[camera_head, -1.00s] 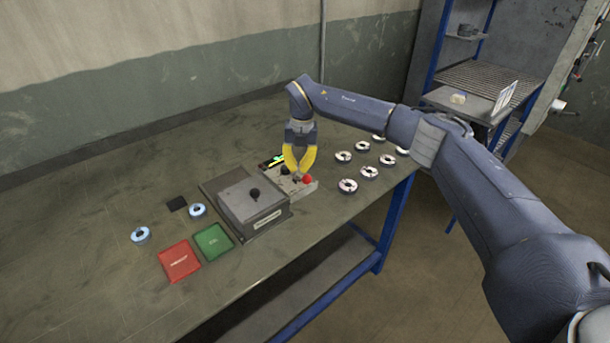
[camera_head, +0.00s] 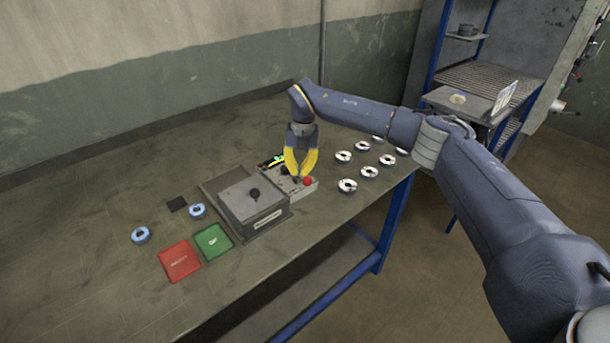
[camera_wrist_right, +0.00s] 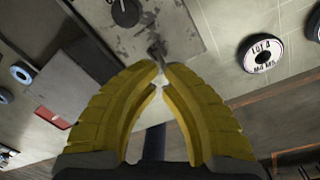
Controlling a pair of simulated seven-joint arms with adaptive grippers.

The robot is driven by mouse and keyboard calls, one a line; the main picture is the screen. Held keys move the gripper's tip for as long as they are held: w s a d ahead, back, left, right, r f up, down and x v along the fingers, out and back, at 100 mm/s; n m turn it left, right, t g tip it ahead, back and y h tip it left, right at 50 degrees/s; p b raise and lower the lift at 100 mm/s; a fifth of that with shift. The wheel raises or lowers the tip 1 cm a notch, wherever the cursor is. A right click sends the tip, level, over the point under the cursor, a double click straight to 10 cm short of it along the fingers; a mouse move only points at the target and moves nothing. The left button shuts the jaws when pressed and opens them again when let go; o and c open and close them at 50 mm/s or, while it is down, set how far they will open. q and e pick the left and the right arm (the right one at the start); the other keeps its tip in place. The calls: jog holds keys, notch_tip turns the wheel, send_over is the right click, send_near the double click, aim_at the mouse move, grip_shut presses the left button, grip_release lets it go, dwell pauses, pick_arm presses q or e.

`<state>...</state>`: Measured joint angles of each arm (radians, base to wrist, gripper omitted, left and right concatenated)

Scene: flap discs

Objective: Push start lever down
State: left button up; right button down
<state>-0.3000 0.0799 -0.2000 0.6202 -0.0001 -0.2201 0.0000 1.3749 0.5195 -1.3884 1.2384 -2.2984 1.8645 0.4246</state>
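A small grey control box (camera_head: 300,191) stands on the bench. It carries a red ball knob (camera_head: 307,181) and a black knob (camera_head: 284,170). I cannot read any label naming the start lever. My right gripper (camera_head: 298,178) points down over this box, its yellow fingers between the two knobs. In the right wrist view the fingertips (camera_wrist_right: 160,68) come nearly together, next to a dark stubby lever (camera_wrist_right: 157,50) on the grey box top; contact is unclear. A round black knob (camera_wrist_right: 125,12) lies beyond the tips. My left gripper is out of view.
A larger grey box (camera_head: 240,213) with a black knob stands left of the control box. Green (camera_head: 213,242) and red (camera_head: 179,261) trays and blue-ringed discs (camera_head: 140,235) lie further left. Several white discs (camera_head: 347,186) lie to the right, near the bench edge.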

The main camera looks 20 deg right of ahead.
jog(key=shift+s+d+f, duration=0.25)
jog(key=shift+s+f, duration=0.3)
jog(key=shift+f, duration=0.35)
dwell(1.4)
jog(key=shift+r, duration=0.1)
dwell(0.4)
jog(key=shift+w+a+r, duration=0.2)
jog(key=shift+w+r, duration=0.35)
jog(key=shift+r, duration=0.25)
jog(key=shift+w+a+r, duration=0.2)
jog(key=shift+w+r, duration=0.3)
jog(key=shift+r, duration=0.25)
jog(key=shift+w+a+r, duration=0.2)
jog(key=shift+w+r, duration=0.25)
jog(key=shift+r, duration=0.25)
jog(key=shift+w+a+r, duration=0.15)
jog(key=shift+w+r, duration=0.3)
jog(key=shift+r, duration=0.2)
jog(key=shift+w+a+r, duration=0.2)
jog(key=shift+w+r, duration=0.25)
jog(key=shift+r, duration=0.25)
